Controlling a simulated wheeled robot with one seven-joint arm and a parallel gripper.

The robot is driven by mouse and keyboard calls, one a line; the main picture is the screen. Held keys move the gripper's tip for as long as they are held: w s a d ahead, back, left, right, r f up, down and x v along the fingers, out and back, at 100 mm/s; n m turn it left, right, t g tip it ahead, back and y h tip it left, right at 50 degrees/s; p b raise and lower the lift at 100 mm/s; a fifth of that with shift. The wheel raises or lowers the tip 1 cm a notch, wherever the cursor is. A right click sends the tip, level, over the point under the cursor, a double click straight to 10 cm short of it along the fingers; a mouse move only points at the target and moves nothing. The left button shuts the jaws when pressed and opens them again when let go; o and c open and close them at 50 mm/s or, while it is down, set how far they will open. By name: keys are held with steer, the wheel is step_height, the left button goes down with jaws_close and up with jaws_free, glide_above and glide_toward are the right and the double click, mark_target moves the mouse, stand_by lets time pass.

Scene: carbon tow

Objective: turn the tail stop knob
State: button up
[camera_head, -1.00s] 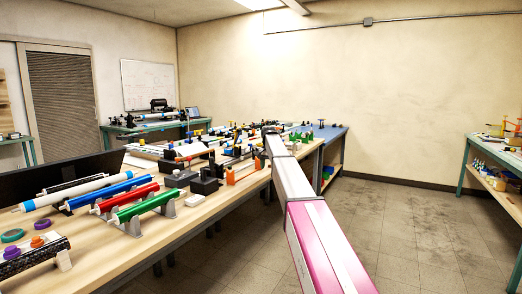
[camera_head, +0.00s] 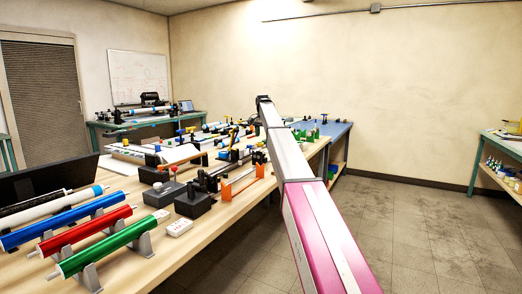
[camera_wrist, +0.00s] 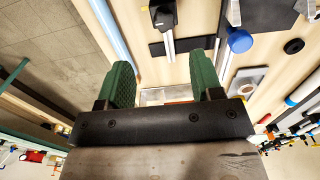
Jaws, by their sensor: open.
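My gripper (camera_wrist: 162,78) shows in the wrist view as two green ridged fingers set wide apart, with nothing between them but the light bench top. A blue knob (camera_wrist: 238,40) on a stem stands beyond the right finger, apart from it. A black block with a rod (camera_wrist: 163,16) lies ahead of the gap between the fingers. I cannot tell which part is the tail stop knob. In the head view my arm reaches over the right edge of the long wooden bench (camera_head: 190,238), and its dark end (camera_head: 264,101) hides what lies behind it.
Blue (camera_head: 60,222), red (camera_head: 88,230) and green (camera_head: 108,247) rollers lie on stands at the bench's near left. Dark grey blocks (camera_head: 194,203) and an orange frame (camera_head: 240,186) stand mid-bench. Clear floor (camera_head: 400,235) lies to the right.

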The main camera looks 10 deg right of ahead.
steer(key=f, duration=0.7)
steer(key=w+f, duration=0.1)
steer(key=f, duration=0.2)
steer(key=shift+f, duration=0.4)
steer(key=c, duration=0.9)
